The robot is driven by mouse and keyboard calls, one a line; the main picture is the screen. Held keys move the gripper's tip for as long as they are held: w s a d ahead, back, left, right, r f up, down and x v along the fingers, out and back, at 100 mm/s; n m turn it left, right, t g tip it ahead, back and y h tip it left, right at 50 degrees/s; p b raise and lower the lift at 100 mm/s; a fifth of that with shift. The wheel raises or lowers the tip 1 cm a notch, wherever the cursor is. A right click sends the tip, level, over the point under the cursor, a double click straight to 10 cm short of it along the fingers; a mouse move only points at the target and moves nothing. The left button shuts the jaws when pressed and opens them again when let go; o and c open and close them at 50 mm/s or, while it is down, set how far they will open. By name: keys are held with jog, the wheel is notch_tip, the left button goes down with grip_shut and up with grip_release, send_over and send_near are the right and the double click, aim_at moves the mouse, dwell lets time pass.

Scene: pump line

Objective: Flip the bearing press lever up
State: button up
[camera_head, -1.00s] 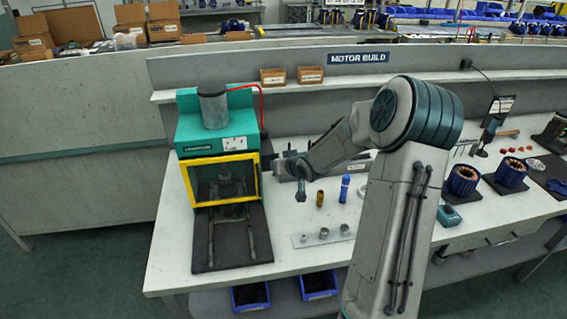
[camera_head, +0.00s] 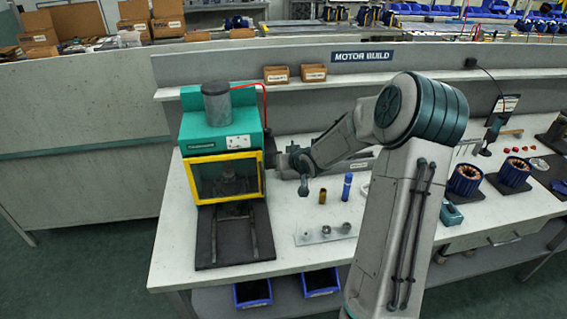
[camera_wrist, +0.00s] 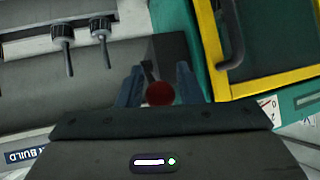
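The bearing press (camera_head: 218,140) is a teal box with a yellow-framed front window and a grey cylinder on top, at the left end of the bench. My gripper (camera_wrist: 159,72) is at the press's right side; in the head view its fingers are too small to make out. In the wrist view its two fingers are apart, with a dark red round knob (camera_wrist: 159,93) between them, apparently the press lever's end. Narrow gaps seem to show beside the knob, so it does not look clamped. The lever's shaft is mostly hidden.
The yellow window frame (camera_wrist: 265,85) is close to the right finger in the wrist view. A brown cylinder (camera_head: 322,196), a blue cylinder (camera_head: 347,187) and a plate with metal parts (camera_head: 326,233) stand right of the press. Motor stators (camera_head: 464,180) are farther right.

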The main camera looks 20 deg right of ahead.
jog(key=shift+o, duration=0.8)
jog(key=shift+r, duration=0.35)
jog(key=shift+f, duration=0.2)
jog(key=shift+s, duration=0.15)
jog(key=p+v, duration=0.3)
jog(key=v, duration=1)
jog(key=shift+s+r+p, duration=0.15)
jog(key=shift+r+p, duration=0.1)
jog(key=shift+p, duration=0.1)
